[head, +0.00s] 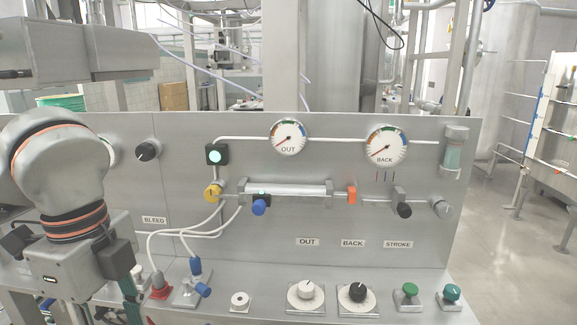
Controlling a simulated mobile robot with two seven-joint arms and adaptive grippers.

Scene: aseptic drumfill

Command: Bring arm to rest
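My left arm comes in at the left edge, in front of the left end of the grey panel (350,225). Its wrist points down, and the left gripper (108,315) hangs low at the bottom left. Its fingertips are cut off by the lower picture edge, so I cannot tell whether it is open or shut or holds anything. A red-based fitting (160,287) and a blue-handled fitting (200,275) stand just right of it on the ledge. The arm hides part of the panel's left end. My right gripper is not in view.
The panel carries two gauges, OUT (289,137) and BACK (385,146), a yellow knob (212,191) and a blue valve handle (259,207). White hoses (185,234) loop close to my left gripper. Dials and a green button (410,290) line the ledge. Open floor (510,245) lies at right.

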